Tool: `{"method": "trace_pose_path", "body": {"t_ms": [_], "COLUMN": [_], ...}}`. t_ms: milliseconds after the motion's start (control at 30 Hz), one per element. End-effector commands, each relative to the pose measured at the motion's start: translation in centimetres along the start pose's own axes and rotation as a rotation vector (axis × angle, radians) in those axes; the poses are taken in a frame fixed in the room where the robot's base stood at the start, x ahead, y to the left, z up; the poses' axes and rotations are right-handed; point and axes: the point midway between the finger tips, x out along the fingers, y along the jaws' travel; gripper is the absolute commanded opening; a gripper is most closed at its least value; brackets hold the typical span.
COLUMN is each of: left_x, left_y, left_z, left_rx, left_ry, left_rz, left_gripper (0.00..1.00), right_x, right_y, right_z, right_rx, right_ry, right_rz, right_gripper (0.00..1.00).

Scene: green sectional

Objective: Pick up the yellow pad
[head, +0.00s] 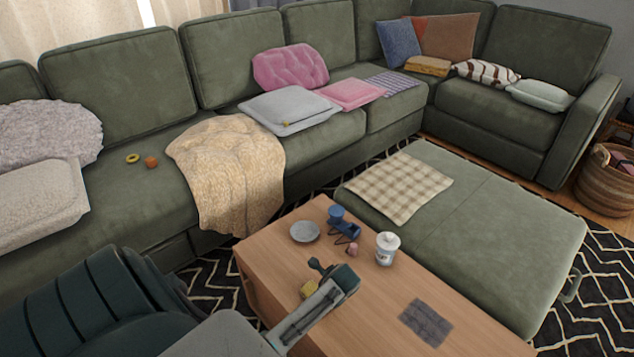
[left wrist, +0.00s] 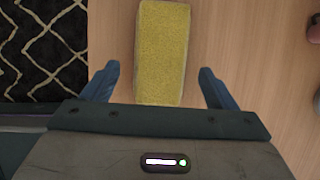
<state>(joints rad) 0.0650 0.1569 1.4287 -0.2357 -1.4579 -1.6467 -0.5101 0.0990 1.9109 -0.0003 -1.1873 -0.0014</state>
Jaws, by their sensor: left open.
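The yellow pad (left wrist: 161,50) is a small rectangular block with a rough yellow top, lying on the wooden table. In the head view only part of the yellow pad (head: 308,289) shows beside my gripper. My left gripper (left wrist: 158,85) is open above the table, with one finger on each side of the pad's near end in the left wrist view. I see clear gaps between the fingers and the pad, and it is not held. In the head view my left gripper (head: 333,271) hides part of the pad. My right gripper is not in view.
On the wooden table (head: 280,250) stand a grey dish (head: 305,232), a blue cup (head: 336,213), a small pink item (head: 352,250), and a white lidded jar (head: 387,248). A dark grey cloth (head: 426,322) lies near the right end. A green ottoman (head: 500,240) adjoins the table.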

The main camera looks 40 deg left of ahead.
Motion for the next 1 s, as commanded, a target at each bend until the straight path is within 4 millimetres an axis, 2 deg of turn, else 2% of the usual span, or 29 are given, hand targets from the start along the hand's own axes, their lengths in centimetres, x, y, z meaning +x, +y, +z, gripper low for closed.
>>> {"method": "trace_pose_path", "body": {"t_ms": [100, 300, 367, 500, 567, 867, 1000], "left_x": [0.81, 0.83, 0.83, 0.83, 0.83, 0.7, 0.0], "left_y": [0.01, 0.01, 0.01, 0.03, 0.03, 0.03, 0.01], "left_z": [0.0, 0.0, -0.01, -0.02, -0.02, 0.03, 0.35], "left_rx": [0.0, 0.0, 0.0, 0.0, 0.0, 0.0, -0.001], "left_ry": [0.0, 0.0, 0.0, 0.0, 0.0, 0.0, 0.0], "left_rz": [0.0, 0.0, 0.0, 0.0, 0.0, 0.0, -0.001], "left_gripper": [0.8, 0.8, 0.7, 0.43, 0.32, 0.32, 0.32], "right_x": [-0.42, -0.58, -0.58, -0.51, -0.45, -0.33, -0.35], "right_y": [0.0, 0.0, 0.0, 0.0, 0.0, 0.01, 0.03], "right_z": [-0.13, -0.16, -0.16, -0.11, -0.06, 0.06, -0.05], "right_rx": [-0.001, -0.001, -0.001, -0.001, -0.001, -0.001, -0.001], "right_ry": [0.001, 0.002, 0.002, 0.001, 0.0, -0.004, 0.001], "right_rz": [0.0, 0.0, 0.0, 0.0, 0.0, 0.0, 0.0], "right_gripper": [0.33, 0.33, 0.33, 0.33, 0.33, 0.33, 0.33]}}
